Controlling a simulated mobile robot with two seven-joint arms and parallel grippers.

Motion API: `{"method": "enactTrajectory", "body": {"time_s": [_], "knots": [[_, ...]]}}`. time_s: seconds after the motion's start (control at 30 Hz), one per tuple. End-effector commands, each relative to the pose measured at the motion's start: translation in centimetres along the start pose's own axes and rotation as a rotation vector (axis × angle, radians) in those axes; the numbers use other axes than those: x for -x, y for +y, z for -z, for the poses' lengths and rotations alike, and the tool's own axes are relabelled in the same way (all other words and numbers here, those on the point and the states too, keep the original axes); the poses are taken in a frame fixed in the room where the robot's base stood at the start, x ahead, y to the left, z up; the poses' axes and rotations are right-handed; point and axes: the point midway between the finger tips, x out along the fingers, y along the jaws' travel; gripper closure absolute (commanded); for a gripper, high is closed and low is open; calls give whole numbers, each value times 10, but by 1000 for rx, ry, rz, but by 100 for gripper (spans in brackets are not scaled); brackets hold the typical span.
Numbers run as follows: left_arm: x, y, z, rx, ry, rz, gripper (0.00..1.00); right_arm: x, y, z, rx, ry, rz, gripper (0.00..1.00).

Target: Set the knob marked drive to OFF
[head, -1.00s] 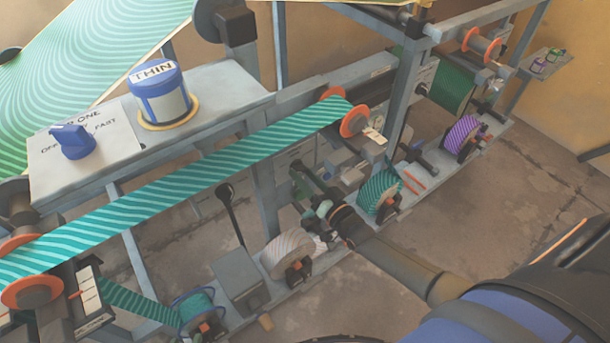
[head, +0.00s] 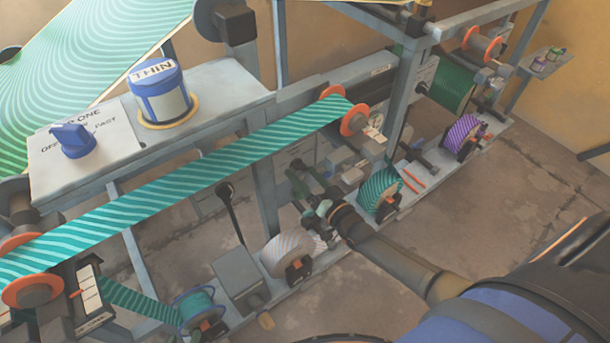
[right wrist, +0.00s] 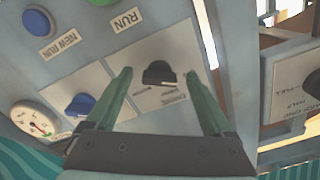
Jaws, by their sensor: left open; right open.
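A black knob (right wrist: 158,74) sits on a white label plate (right wrist: 165,45) in the right wrist view. The plate's small print is upside down and too blurred to read surely, so I cannot tell whether it says drive or where the knob points. My right gripper (right wrist: 158,76) is open, with its green fingers on either side of this knob; I cannot tell whether they touch it. In the head view the right gripper (head: 308,190) reaches in among the lower machine parts, and the knob is not clear there. My left gripper is not in view.
In the head view, a striped teal web (head: 190,185) crosses above, and a large blue knob (head: 72,140) sits on the shelf.

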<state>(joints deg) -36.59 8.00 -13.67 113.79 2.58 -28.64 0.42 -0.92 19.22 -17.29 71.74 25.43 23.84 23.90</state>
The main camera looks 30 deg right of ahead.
Motion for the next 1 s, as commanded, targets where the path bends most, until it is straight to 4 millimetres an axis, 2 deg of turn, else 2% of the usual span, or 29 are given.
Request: {"method": "enactTrajectory", "body": {"time_s": [0.17,0.27,0.7,0.83,1.0], "knots": [[1,0,2,0,1,0,50,6,0,0,0,0,-1,14],[3,0,4,0,2,1,50,19,0,1,0,-2,-2,14],[8,-7,6,2,6,19,50,105,0,0,0,-3,-1,14],[9,-8,4,3,2,20,50,118,0,0,0,0,0,14],[9,-7,2,4,-2,20,50,125,0,0,0,0,0,14]]}}
